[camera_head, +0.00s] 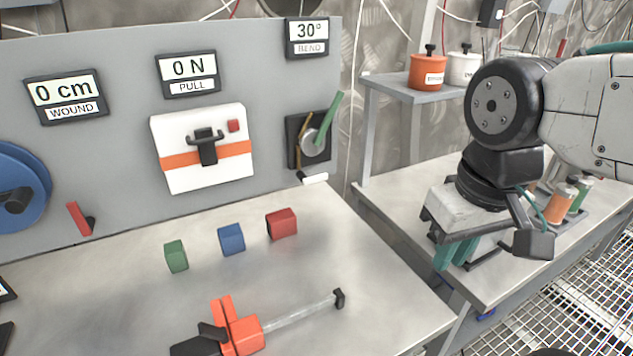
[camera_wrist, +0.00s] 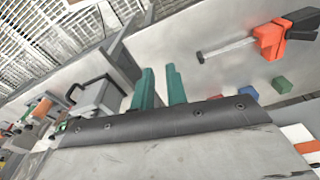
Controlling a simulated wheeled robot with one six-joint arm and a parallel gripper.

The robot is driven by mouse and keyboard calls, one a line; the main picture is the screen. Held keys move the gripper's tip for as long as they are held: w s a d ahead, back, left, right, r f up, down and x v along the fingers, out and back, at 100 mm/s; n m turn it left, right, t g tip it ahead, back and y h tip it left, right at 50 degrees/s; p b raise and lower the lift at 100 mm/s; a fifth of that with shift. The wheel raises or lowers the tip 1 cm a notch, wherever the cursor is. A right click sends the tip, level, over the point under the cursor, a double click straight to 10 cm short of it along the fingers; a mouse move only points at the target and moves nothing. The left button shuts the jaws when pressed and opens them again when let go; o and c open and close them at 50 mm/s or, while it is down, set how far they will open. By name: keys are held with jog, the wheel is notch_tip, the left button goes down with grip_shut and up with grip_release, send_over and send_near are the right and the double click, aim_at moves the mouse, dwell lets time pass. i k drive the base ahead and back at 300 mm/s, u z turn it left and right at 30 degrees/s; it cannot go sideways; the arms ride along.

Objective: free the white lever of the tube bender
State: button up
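The tube bender (camera_head: 312,138) is on the grey upright panel under the "30° BEND" display. It has a dark plate, a round grey disc, a green handle (camera_head: 331,113) slanting up right, and a thin orange-brown bar (camera_head: 302,142) at the disc's left. A short white lever (camera_head: 314,179) sticks out to the right below the plate. What holds it cannot be made out. My gripper (camera_head: 452,260) is well right of the bender, over the right-hand bench. In the wrist view, its two teal fingers (camera_wrist: 160,78) stand apart with a narrow empty gap. The bender is not clear there.
Green (camera_head: 176,256), blue (camera_head: 232,239) and red (camera_head: 282,224) blocks lie on the metal table below the panel. An orange clamp-like tool (camera_head: 240,332) lies in front. A shelf with an orange pot (camera_head: 427,72) and white pot (camera_head: 463,68) stands right of the panel.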

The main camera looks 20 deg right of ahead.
aim_at(303, 178)
jog(key=k, duration=1)
jog(key=z, duration=1.8)
jog(key=i, duration=1.15)
jog(key=u, duration=1.7)
jog(key=i, duration=0.5)
